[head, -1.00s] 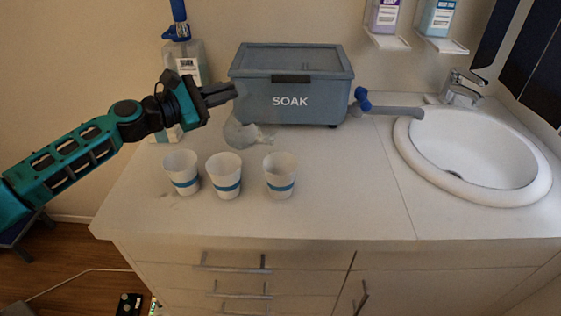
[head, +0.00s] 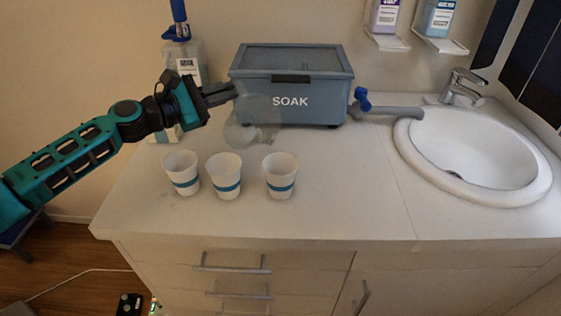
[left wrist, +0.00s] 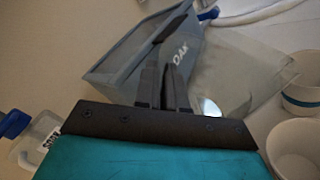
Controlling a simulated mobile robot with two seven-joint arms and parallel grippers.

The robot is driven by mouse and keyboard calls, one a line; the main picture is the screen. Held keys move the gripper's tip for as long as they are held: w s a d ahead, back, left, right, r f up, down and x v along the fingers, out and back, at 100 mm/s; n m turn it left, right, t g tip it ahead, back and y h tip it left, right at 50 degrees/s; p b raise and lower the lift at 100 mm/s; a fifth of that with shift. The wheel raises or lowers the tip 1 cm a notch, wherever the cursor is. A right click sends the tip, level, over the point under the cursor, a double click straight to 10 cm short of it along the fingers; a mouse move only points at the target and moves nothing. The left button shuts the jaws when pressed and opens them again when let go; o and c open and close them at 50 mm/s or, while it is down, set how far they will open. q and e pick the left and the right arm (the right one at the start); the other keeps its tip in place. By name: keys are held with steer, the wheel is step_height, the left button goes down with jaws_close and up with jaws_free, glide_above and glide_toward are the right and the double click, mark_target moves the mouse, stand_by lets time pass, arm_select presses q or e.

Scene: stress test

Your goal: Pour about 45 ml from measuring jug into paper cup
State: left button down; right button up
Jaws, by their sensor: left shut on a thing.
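The measuring jug (head: 262,131) is clear and hard to make out in front of the SOAK box. My left gripper (head: 222,93) is shut on it at its left side, behind the cups. In the left wrist view the jug (left wrist: 238,75) looks tilted beyond the fingers; any liquid level in it is unclear. Three white paper cups with blue bands stand upright in a row on the counter: a left one (head: 181,170), a middle one (head: 224,173) and a right one (head: 281,172). The jug is behind the middle and right cups. My right gripper is out of view.
The grey SOAK box (head: 315,107) stands close behind the jug, with a blue-handled tap and pipe (head: 385,112) toward the sink (head: 475,155). A pump bottle (head: 200,68) stands behind my left gripper. The counter (head: 345,190) right of the cups is clear.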

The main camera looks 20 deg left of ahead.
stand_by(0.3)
arm_select(q)
steer(key=shift+w+a+f+n, duration=0.2)
steer(key=shift+f+n, duration=0.1)
steer(key=shift+f, duration=0.15)
steer(key=w+a+f+n+p, duration=0.2)
steer(key=a+n, duration=0.3)
steer(key=n, duration=0.3)
steer(key=shift+w+a+f+h, duration=0.15)
steer(key=shift+w+f+h, duration=0.15)
steer(key=shift+w+f, duration=0.5)
steer(key=shift+r, duration=0.1)
